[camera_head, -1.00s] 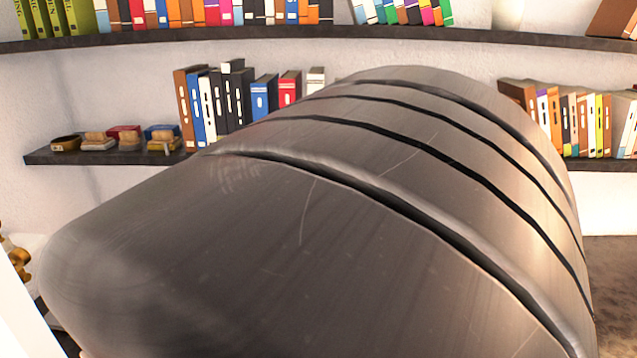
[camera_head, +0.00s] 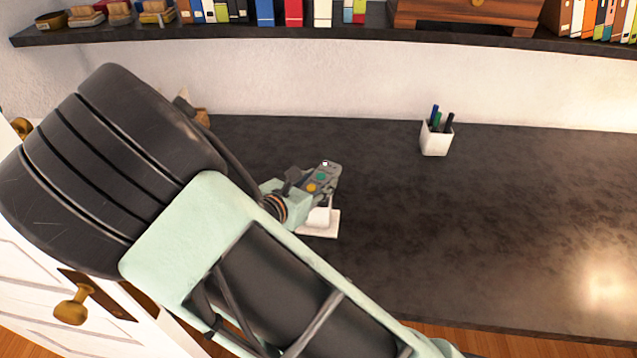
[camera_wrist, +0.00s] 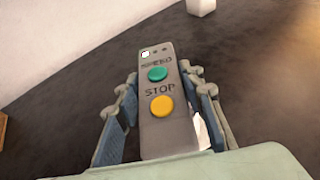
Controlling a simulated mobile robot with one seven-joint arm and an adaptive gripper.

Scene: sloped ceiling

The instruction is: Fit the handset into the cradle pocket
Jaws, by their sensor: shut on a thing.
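The handset (camera_head: 322,176) is a grey slab with a green and a yellow button. In the wrist view the handset (camera_wrist: 158,95) shows its face, marked SPEED and STOP, between my two fingers. My gripper (camera_head: 303,184) is shut on it, and the fingers also show in the wrist view (camera_wrist: 162,108). The white cradle (camera_head: 325,226) stands on the dark desk just below the handset in the head view. Its pocket is hidden behind the handset and gripper, so I cannot tell whether they touch. A white sliver of it shows beside the handset in the wrist view.
The dark desk (camera_head: 500,220) is mostly clear to the right. A white pen cup (camera_head: 436,139) stands at the back; a brown object (camera_head: 195,110) is partly hidden behind my arm. A shelf (camera_head: 350,34) with books runs above. A door with a brass knob (camera_head: 73,308) is at the left.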

